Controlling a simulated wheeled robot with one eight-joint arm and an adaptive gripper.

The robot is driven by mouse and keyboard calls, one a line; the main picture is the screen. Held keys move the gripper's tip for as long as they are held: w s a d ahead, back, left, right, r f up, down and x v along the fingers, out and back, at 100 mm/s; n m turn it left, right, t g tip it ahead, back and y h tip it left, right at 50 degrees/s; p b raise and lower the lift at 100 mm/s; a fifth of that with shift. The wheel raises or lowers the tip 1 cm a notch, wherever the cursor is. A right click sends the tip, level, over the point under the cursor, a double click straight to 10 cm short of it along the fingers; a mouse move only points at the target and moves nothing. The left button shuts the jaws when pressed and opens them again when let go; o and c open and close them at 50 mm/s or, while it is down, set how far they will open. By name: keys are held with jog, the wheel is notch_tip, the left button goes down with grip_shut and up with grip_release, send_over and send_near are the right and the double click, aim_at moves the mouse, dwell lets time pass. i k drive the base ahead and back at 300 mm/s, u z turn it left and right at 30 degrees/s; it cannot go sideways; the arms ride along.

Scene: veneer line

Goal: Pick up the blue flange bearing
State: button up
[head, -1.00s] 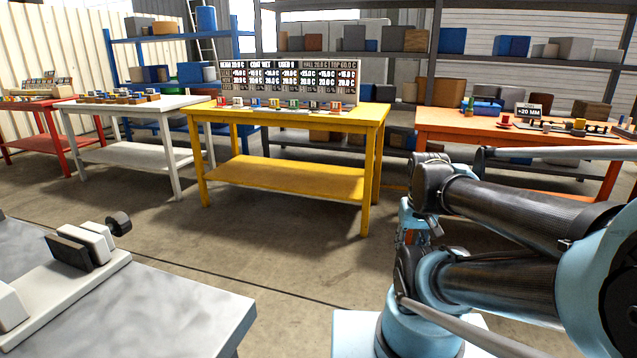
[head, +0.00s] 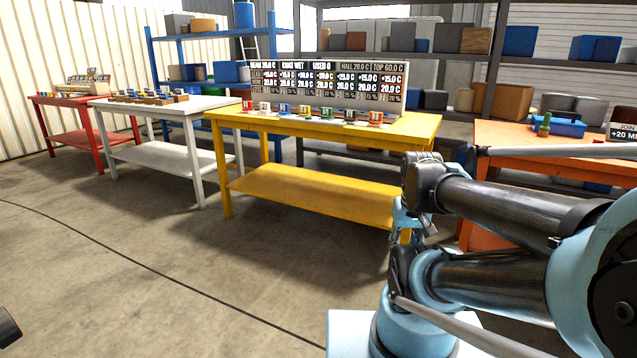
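I cannot pick out the blue flange bearing for certain in the head view. A row of small coloured pieces (head: 306,112) stands along the yellow table (head: 330,124), some of them blue, too small to identify. My folded arm fills the right foreground. My gripper (head: 412,222) seems to hang below the wrist, a light-blue part mostly hidden by arm links. It is well in front of the yellow table. Its fingers cannot be made out, and I see nothing held.
A sign board (head: 330,80) stands on the yellow table. A white table (head: 165,106) and a red table (head: 80,98) stand to the left, an orange table (head: 500,134) to the right. Shelves line the back. Open floor (head: 150,270) lies in front, crossed by a dark line.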

aim_at(284, 109)
jog(key=u, duration=0.25)
jog(key=i, duration=1.3)
jog(key=u, duration=0.8)
jog(key=i, duration=1.85)
jog(key=u, duration=0.4)
